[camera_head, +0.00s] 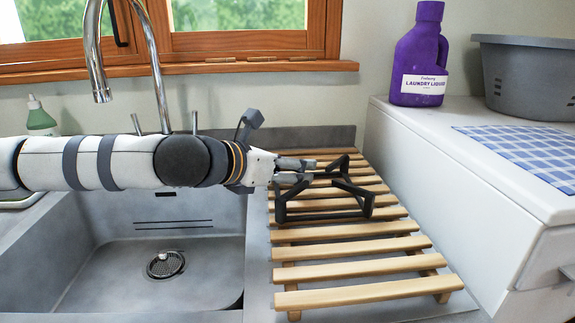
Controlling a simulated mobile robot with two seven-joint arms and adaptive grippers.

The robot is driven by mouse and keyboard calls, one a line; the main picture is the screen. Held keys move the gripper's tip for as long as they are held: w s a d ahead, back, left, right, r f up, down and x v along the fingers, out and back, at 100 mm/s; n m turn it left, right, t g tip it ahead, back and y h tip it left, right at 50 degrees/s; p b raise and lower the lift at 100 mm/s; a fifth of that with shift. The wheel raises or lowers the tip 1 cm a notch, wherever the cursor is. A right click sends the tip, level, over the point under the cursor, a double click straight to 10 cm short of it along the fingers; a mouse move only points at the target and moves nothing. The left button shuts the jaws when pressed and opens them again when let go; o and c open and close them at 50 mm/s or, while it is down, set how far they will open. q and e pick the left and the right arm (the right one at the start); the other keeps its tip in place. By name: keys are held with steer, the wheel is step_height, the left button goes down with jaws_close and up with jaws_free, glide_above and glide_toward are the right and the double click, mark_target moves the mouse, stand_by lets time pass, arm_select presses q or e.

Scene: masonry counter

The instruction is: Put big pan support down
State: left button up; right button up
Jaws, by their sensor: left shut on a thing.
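The big pan support (325,216) is a dark, angular metal frame at the middle right of the head view. It is over the wooden slatted rack (365,270), and its lower bar looks close to the slats. I cannot tell if it rests on them. My left gripper (306,172) reaches in from the left above the sink and is shut on the support's upper left part. The gripper partly hides the far side of the support. My right gripper is not in view.
The sink (205,280) with a drain lies left of the rack. A tall chrome faucet (98,60) stands behind my arm. A white box-like unit (430,150) rises along the rack's right side, bearing a purple laundry bottle (420,55), a grey basin (525,75) and a blue checked cloth (530,150). The front slats are clear.

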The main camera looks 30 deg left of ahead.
arm_select(q)
steer(key=o, duration=1.5)
steer(key=shift+f, duration=0.1)
steer(key=shift+s+r, duration=0.2)
steer(key=shift+r, duration=0.2)
steer(key=p+v, duration=0.3)
steer(key=v, duration=0.8)
steer(key=shift+s+f, duration=0.1)
steer(key=shift+s, duration=0.15)
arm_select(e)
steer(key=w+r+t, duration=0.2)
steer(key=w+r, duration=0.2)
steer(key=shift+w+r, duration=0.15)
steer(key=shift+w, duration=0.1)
